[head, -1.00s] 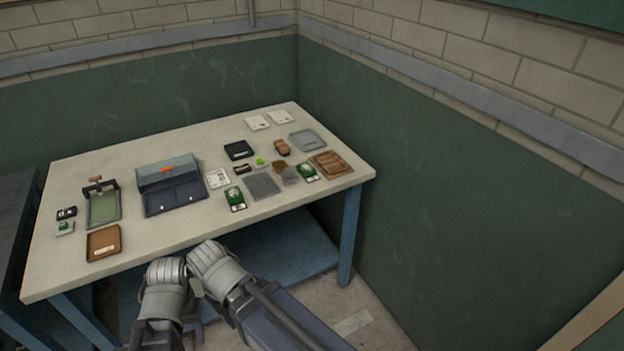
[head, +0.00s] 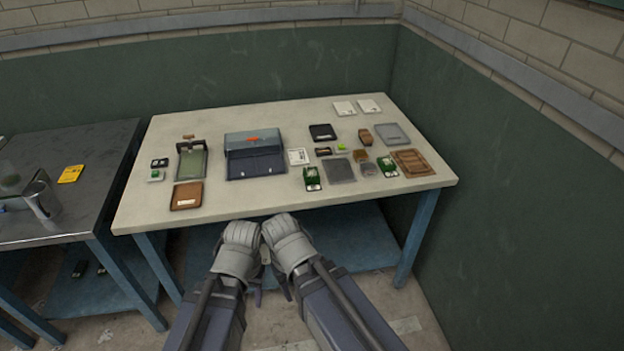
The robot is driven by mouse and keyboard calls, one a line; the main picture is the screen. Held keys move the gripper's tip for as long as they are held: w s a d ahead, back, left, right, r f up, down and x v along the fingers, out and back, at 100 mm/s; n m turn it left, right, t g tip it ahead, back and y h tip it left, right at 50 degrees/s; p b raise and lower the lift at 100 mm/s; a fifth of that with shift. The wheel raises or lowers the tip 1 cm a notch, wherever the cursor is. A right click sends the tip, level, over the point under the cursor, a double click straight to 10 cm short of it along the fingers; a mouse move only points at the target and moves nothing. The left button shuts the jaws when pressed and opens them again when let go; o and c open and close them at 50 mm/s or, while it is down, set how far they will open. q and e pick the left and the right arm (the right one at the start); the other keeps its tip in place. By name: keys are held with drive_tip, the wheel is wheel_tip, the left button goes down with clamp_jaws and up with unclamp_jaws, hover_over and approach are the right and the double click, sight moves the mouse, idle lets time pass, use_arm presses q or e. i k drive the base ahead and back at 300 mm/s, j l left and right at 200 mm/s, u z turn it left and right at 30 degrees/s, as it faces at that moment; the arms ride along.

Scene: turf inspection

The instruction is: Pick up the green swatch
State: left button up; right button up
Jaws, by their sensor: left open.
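A small bright green piece (head: 341,147), which looks like the green swatch, lies flat on the right half of the pale worktable (head: 240,205). It sits among several small items, just right of a small dark box (head: 323,151). My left gripper (head: 240,258) is open in front of the table's front edge, with no object seen in it. My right gripper (head: 286,245) is right beside it; its fingers are mostly hidden, so its jaws cannot be judged. Both grippers are well apart from the green piece.
Two green-and-white devices (head: 312,179) (head: 388,166), a grey square (head: 339,170) and a brown tray (head: 414,162) lie near the green piece. A grey-blue case (head: 254,165) stands mid-table. A dark metal table (head: 85,200) stands left; a green wall is close behind and right.

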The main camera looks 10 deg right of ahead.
sight(311, 176)
drive_tip(key=i+j+z, duration=0.1)
drive_tip(key=z, duration=0.3)
drive_tip(key=j+z, duration=0.1)
drive_tip(key=z, duration=0.35)
drive_tip(key=i+j+z, duration=0.1)
drive_tip(key=z, duration=0.3)
drive_tip(key=j+z, duration=0.15)
drive_tip(key=z, duration=0.25)
